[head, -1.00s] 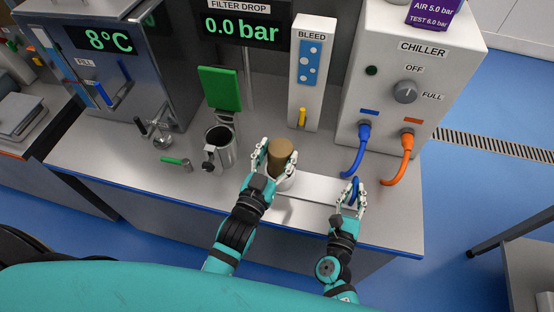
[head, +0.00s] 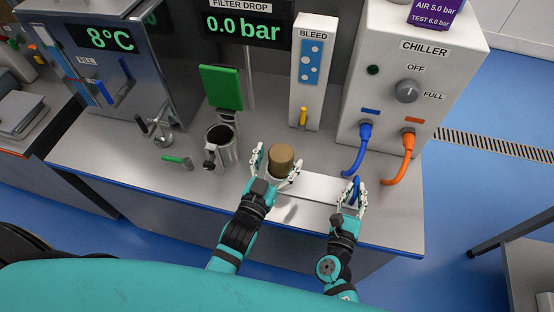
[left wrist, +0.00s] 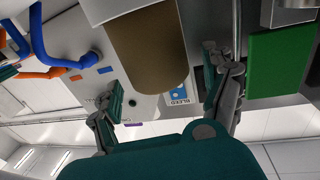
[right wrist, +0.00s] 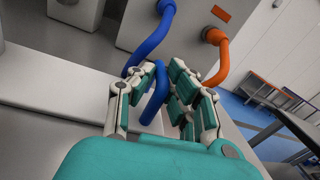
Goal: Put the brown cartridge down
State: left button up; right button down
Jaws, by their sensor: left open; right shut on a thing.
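The brown cartridge (head: 281,160) stands upright in a low white holder (head: 284,183) on the bench. It also shows large and close in the left wrist view (left wrist: 150,48). My left gripper (head: 276,163) is open, with one finger on each side of the cartridge and a gap to it. In the left wrist view my left gripper's fingers (left wrist: 163,88) are spread wide.
A metal jug (head: 221,146) stands left of the cartridge under a green flap (head: 221,87). The bleed panel (head: 311,75) and the chiller (head: 420,60) stand behind. An orange hose (head: 402,168) hangs at the right. Bare bench lies in front of the jug.

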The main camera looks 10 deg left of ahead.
pick_arm(q)
jog(key=shift+r, duration=0.2)
jog(key=s+a, duration=0.2)
jog(key=s, duration=1)
jog(key=shift+d, duration=0.1)
pick_arm(e)
jog(key=c, duration=1.2)
grip_release()
jog(key=shift+c, duration=0.2)
jog(key=shift+s, duration=0.15)
jog(key=s+a, duration=0.1)
jog(key=s, duration=1)
jog(key=shift+s+a, duration=0.2)
jog(key=shift+s, duration=0.15)
